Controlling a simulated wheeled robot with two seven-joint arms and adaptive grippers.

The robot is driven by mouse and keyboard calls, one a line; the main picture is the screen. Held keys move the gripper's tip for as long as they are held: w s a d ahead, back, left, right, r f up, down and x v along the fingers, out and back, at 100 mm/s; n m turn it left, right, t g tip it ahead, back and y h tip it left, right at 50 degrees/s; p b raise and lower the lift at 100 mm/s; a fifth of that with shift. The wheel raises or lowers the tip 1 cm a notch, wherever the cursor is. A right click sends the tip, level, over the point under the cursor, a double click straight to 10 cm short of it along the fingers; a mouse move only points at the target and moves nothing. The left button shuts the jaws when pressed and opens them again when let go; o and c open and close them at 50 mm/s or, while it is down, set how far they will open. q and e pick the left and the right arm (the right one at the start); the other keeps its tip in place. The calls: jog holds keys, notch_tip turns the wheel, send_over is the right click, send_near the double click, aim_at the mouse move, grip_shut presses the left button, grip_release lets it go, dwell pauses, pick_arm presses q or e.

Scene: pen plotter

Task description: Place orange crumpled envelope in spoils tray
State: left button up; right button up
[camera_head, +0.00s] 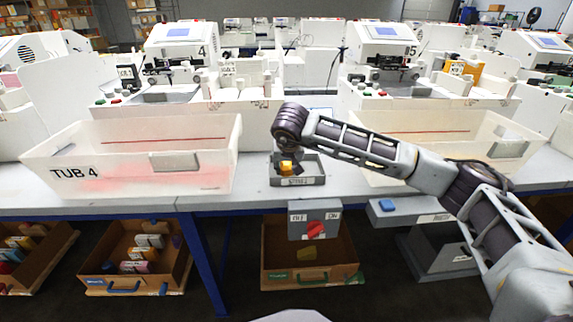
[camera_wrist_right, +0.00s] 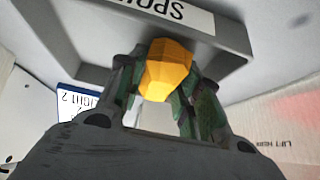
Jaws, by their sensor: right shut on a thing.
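The orange crumpled envelope (camera_wrist_right: 168,72) is a faceted orange lump between the fingers of my right gripper (camera_wrist_right: 160,90) in the right wrist view. My right gripper is shut on it. In the head view the envelope (camera_head: 288,167) shows as a small orange patch below my right wrist, over the spoils tray. The spoils tray (camera_head: 300,182) is a small grey tray with a white label on its front, on the table between two tubs. Its labelled wall (camera_wrist_right: 232,36) shows at the top of the wrist view. I cannot tell whether the envelope touches the tray floor. My left gripper is not in view.
A translucent tub marked TUB 4 (camera_head: 218,180) stands left of the tray. Another tub (camera_head: 520,148) stands to the right, partly behind my right arm. White machines (camera_head: 180,50) line the back. A grey switch box (camera_head: 315,221) hangs at the table's front edge.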

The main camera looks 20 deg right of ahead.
jog(key=o, duration=0.8)
jog(key=shift+o, duration=0.2)
jog(key=shift+r, duration=0.1)
jog(key=shift+s+r+p, duration=0.25)
jog(key=shift+r+p, duration=0.05)
jog(key=shift+r, duration=0.3)
jog(key=p+v, duration=0.2)
jog(key=v, duration=0.7)
jog(key=shift+r, duration=0.15)
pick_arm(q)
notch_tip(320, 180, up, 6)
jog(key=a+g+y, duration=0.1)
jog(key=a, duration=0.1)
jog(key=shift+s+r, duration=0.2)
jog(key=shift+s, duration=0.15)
pick_arm(e)
jog(key=shift+s+a+r, duration=0.15)
jog(key=shift+s+r, duration=0.3)
jog(key=shift+r, duration=0.1)
